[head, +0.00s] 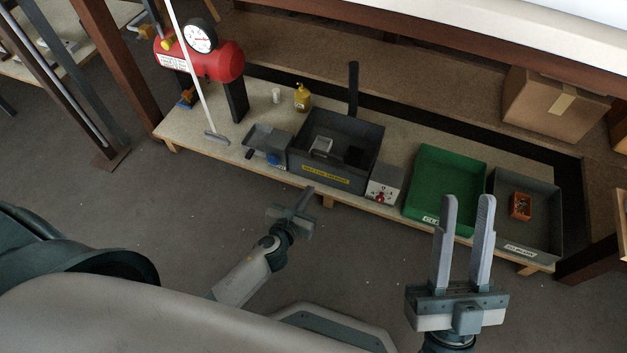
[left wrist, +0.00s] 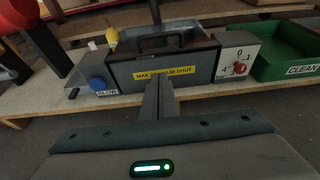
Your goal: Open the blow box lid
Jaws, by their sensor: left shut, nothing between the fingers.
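The blow box (head: 305,174) is a dark grey box with a yellow label on the low bench; it also shows in the left wrist view (left wrist: 200,68). A dark handle (left wrist: 165,42) stands at its top front edge. Its inside shows in the head view, with a pale block and a dark piece; I cannot tell whether a clear lid covers it. My left gripper (head: 304,194) is shut and empty, in front of and apart from the box; its fingers (left wrist: 158,88) point at the box front. My right gripper (head: 468,200) is open and empty, in front of the green tray.
A blue-button unit (head: 268,140) stands left of the box, a white dial panel (head: 384,186) right. Further right are a green tray (head: 445,175) and grey tray (head: 540,205). A red tank (head: 215,65), yellow bottle (head: 302,97) and upright black post (head: 353,85) stand behind.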

